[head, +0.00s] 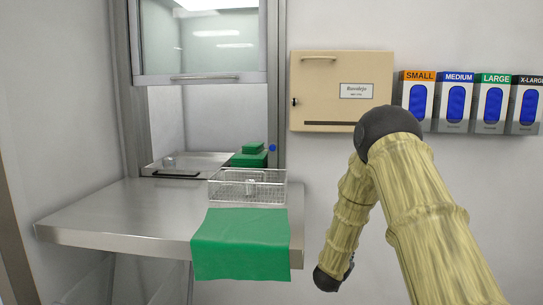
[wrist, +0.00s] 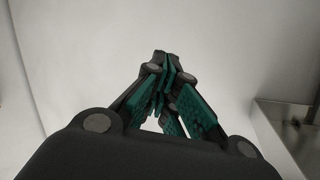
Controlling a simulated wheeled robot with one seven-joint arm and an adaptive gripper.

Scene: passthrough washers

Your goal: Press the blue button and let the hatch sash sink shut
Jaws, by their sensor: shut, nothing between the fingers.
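The hatch sash (head: 203,50) is a glass pane in a metal frame, raised, with a bar handle along its lower rail. The hatch opening below it is open. The small round blue button (head: 272,148) is on the metal post right of the opening, just above the wire basket's level. My gripper (wrist: 163,68) is shut and empty in the wrist view, against a plain pale wall. In the head view my arm bends down right of the table, and its fingers cannot be made out there. My gripper is apart from the button, which the wrist view does not show.
A steel table (head: 110,215) stands before the hatch, with a green cloth (head: 240,250) over its front edge and a wire basket (head: 247,188). Green blocks (head: 250,158) and a tray (head: 165,162) sit in the opening. A beige cabinet (head: 340,75) and glove boxes (head: 453,100) hang right.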

